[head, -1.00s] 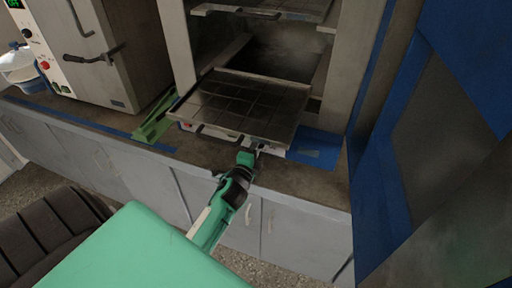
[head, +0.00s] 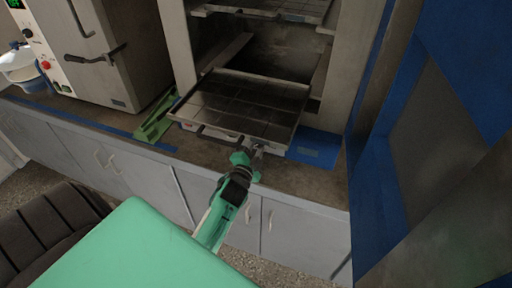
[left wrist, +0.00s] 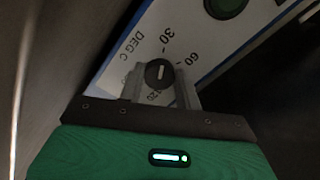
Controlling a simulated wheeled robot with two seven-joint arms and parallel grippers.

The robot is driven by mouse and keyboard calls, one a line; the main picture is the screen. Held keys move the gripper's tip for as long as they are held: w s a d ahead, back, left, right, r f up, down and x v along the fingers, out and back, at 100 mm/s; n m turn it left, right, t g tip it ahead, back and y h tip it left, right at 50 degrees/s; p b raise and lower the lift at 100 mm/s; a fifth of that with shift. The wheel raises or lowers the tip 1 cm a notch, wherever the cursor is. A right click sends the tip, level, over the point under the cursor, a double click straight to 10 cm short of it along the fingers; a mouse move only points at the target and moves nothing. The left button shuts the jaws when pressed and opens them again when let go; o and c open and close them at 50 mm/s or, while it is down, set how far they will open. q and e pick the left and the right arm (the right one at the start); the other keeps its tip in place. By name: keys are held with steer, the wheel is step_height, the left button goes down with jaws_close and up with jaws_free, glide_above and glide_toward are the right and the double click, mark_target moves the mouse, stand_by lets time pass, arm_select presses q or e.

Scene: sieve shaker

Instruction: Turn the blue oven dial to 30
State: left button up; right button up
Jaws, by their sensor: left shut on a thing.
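The oven dial (left wrist: 159,72) is a small dark round knob with a white line, on a white panel in the left wrist view. My left gripper (left wrist: 160,84) is shut on it, one finger on each side. The white line runs roughly up the picture, towards the mark by the 30; which end is the pointer is hard to tell. A 60 stands to its right, and a partly hidden 120 below. In the head view my left gripper (head: 256,150) reaches below the front of the open oven (head: 345,70), and the dial is hidden there. My right gripper is not in view.
A dark tray (head: 245,106) sticks out of the open oven above my gripper. The blue oven door (head: 425,150) stands open at the right. Another oven (head: 80,50) stands at the left, with a green object (head: 156,118) on the counter between.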

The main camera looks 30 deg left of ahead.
arm_select(q)
steer(key=o, duration=1)
steer(key=shift+c, duration=0.2)
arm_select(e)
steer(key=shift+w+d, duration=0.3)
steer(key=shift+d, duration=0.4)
arm_select(q)
steer(key=shift+s+d+f, duration=0.1)
steer(key=shift+s, duration=0.35)
steer(key=b+v, duration=0.1)
steer(key=v, duration=0.5)
steer(key=shift+d+f, duration=0.1)
steer(key=b+v, duration=0.1)
steer(key=v, duration=0.6)
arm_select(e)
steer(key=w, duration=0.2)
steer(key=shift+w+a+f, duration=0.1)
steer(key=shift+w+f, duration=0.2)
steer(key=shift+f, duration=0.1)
